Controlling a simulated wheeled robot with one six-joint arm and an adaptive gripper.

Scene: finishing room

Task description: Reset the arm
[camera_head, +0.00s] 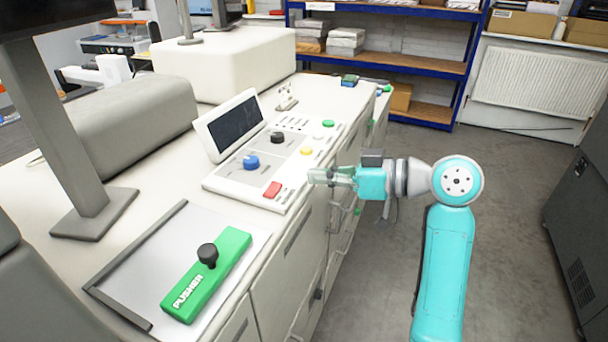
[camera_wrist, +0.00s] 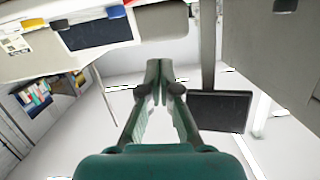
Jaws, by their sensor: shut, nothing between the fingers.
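My gripper (camera_head: 318,176) is at the end of my teal arm, held out level to the left in the head view. It is beside the right edge of the control panel (camera_head: 228,178), close to the red button (camera_head: 272,189). I cannot tell whether it touches the panel. In the wrist view the fingers of my gripper (camera_wrist: 158,66) meet at the tips, with nothing between them. The panel's dark screen (camera_wrist: 100,32) shows at the upper left of that view.
A green block marked PUSHER (camera_head: 207,275) with a black knob lies on a metal tray (camera_head: 140,278) on the white counter. A monitor stand (camera_head: 95,213) rises at the left. Blue shelving (camera_head: 437,68) is behind. A dark cabinet (camera_head: 580,225) stands right; grey floor between is clear.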

